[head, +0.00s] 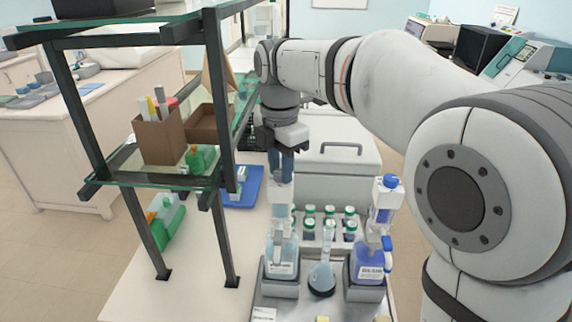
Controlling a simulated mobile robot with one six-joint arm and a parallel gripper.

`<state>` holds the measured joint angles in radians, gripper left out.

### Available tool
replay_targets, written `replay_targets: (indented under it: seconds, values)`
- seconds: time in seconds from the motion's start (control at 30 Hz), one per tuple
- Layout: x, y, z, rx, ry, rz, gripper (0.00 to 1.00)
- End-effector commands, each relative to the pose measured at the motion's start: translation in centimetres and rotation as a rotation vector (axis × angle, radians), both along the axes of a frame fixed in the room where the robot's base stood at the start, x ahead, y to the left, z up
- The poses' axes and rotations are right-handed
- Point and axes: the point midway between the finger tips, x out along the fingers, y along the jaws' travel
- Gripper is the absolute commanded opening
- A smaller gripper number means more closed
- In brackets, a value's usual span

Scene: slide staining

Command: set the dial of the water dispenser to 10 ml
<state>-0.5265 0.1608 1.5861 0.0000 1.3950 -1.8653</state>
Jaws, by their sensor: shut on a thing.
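The water dispenser (283,252) is the left of two bottles with tall pump heads, in the lower middle of the head view. It stands upright in a grey holder and holds pale, clear liquid. Its label is too small to read surely. My gripper (284,150) points down over this dispenser and is shut on the blue upper part (281,170) of its head. The fingers partly cover that part. The dial and its setting cannot be made out from here.
Several green-capped bottles (328,224) stand behind. A dark-framed glass shelf (217,95) rises close left of my gripper, holding a brown box (160,138). A blue tray (243,192) lies beneath.

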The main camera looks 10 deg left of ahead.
Motion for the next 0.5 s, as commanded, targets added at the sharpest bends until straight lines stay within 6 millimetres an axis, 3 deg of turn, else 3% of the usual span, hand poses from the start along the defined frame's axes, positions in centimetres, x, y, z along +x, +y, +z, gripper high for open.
replay_targets:
  seconds: [0.5]
  values:
    - [-0.01,0.04,0.03,0.0,-0.001,0.038,0.04]
